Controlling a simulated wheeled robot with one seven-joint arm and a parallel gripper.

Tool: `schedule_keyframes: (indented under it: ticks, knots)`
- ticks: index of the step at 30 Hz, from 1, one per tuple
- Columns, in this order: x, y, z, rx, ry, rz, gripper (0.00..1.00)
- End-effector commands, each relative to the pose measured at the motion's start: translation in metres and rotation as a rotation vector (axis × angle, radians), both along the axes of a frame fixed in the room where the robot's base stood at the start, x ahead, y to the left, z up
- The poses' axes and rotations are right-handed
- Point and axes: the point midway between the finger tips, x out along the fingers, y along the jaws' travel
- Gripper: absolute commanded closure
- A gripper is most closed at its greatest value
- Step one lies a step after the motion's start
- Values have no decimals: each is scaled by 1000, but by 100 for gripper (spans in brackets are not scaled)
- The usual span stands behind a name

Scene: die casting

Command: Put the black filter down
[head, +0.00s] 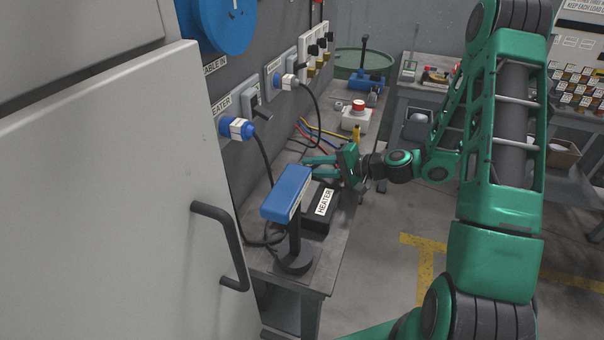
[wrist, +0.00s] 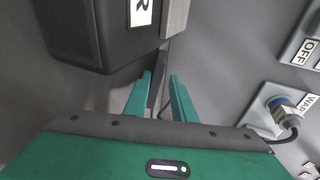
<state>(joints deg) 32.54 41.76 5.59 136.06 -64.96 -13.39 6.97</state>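I cannot pick out a black filter with certainty in either view. My gripper (head: 318,168) is low over the bench, beside the black box labelled HEATER (head: 313,222). In the wrist view, my gripper's two green fingers (wrist: 160,82) stand apart with a gap between them. A thin dark strip shows in that gap; I cannot tell what it is, and no finger clearly presses on it. The black box, with part of its label, also shows in the wrist view (wrist: 85,35), just beyond the left finger.
A blue-headed black stand (head: 287,195) is at the bench's near end. Cables and a red-button box (head: 356,116) lie farther back. Wall plugs (head: 236,128) line the left. A grey cabinet door (head: 110,200) fills the near left. Open floor lies right of the bench (head: 340,235).

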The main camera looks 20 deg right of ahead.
Motion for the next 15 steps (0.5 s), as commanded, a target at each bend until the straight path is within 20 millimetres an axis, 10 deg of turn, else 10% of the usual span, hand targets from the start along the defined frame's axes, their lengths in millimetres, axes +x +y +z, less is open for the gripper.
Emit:
schedule_keyframes:
  ticks: [15]
  knots:
    - [-16,-18,9,0,0,-3,77]
